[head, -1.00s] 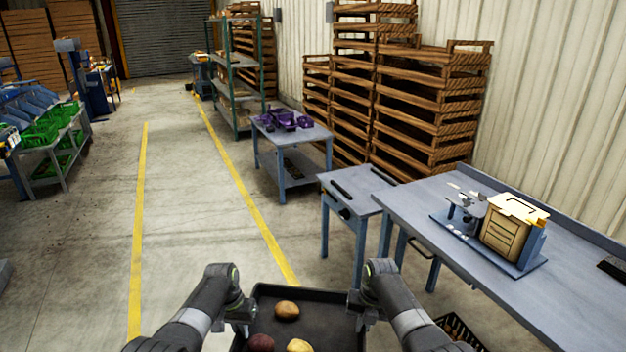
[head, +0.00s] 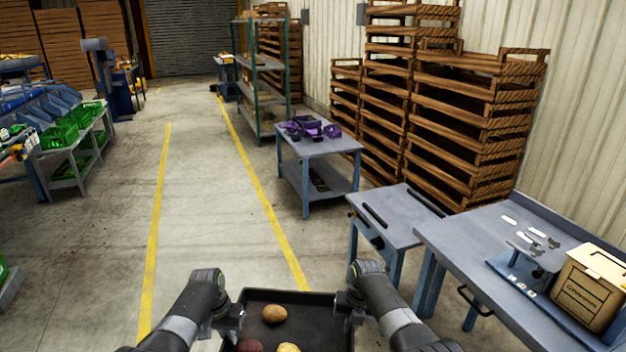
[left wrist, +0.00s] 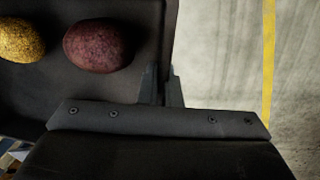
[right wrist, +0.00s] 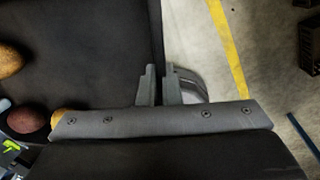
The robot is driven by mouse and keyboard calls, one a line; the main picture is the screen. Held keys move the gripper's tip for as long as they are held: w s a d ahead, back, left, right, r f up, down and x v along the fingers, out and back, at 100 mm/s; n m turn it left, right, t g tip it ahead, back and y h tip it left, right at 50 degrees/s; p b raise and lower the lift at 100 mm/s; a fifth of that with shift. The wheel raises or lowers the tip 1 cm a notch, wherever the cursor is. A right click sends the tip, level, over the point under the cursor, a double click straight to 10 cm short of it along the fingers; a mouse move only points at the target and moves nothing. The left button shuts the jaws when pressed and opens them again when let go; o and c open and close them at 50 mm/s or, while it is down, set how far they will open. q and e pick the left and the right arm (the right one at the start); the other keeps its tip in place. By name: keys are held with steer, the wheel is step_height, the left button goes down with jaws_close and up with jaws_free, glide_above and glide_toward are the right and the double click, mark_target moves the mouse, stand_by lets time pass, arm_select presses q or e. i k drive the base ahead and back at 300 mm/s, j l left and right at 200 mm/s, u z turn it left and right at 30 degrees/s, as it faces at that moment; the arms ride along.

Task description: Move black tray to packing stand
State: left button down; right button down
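The black tray (head: 278,296) is in front of me at the bottom of the head view, with a tan potato (head: 275,314), a dark red one (head: 249,346) and a yellowish one (head: 288,348) in it. My left gripper (head: 236,312) is shut on its left rim; in the left wrist view the fingers (left wrist: 162,84) straddle the wall. My right gripper (head: 346,304) is shut on the right rim, and its fingers (right wrist: 159,84) straddle that wall. A small grey stand (head: 395,216) with dark strips on top is ahead right; I cannot tell whether it is the packing stand.
A grey bench (head: 470,250) with a cardboard box (head: 592,288) is close on the right. A table (head: 318,144) with purple trays (head: 310,128) and wooden crate stacks (head: 465,120) stand beyond. Green crates (head: 60,134) are at left. The floor (head: 215,200) between is clear.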

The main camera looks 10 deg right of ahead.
mark_target(402, 210)
steer(key=i, duration=1.85)
steer(key=i+j, duration=0.1)
steer(key=i, duration=1.75)
steer(key=l+z, duration=0.1)
steer(key=z, duration=2.05)
steer(key=i+j, duration=0.05)
steer(key=j, duration=0.05)
